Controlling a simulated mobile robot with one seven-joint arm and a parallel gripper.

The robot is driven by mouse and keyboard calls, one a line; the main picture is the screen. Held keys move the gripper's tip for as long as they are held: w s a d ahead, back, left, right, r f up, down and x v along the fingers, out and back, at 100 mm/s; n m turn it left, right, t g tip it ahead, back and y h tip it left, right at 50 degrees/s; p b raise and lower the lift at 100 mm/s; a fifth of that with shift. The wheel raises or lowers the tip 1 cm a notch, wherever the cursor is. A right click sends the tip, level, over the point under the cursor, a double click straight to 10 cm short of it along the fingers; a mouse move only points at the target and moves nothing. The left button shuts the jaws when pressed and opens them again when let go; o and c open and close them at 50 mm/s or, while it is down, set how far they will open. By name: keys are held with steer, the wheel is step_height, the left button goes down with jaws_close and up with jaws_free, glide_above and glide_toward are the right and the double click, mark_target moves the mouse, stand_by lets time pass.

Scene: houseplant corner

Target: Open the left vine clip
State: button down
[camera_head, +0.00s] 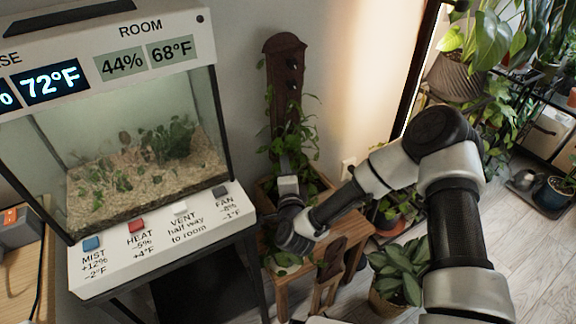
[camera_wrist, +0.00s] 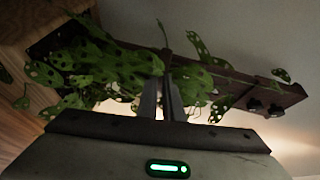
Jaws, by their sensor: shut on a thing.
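A dark wooden board (camera_head: 284,47) stands upright in a planter against the wall, with a leafy vine (camera_head: 290,140) on its lower part. Black clips (camera_head: 292,63) show on the upper board; they also show at the right of the wrist view (camera_wrist: 255,104). I cannot make out which is the left vine clip. My gripper (camera_head: 284,160) is low in front of the board, among the leaves. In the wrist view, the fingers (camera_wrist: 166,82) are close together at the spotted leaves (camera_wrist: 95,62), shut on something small. Leaves and fingers hide what it is.
A glass terrarium (camera_head: 140,150) with a button panel (camera_head: 150,240) stands close on the left. A wooden stand (camera_head: 282,295) is below my gripper. A potted plant (camera_head: 398,270) sits on the floor to the right. More plants fill the right side.

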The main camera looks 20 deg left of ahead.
steer(key=shift+s+a+r+y, duration=0.15)
steer(key=shift+s+a, duration=0.15)
steer(key=shift+a, duration=0.2)
steer(key=shift+s+a+y, duration=0.15)
steer(key=shift+s+a, duration=0.15)
steer(key=shift+a, duration=0.2)
steer(key=c, duration=1.9)
jaws_free()
steer(key=shift+o, duration=0.2)
steer(key=shift+w+d, duration=0.1)
steer(key=shift+d, duration=0.05)
steer(key=shift+w+d, duration=0.1)
steer(key=shift+d, duration=0.1)
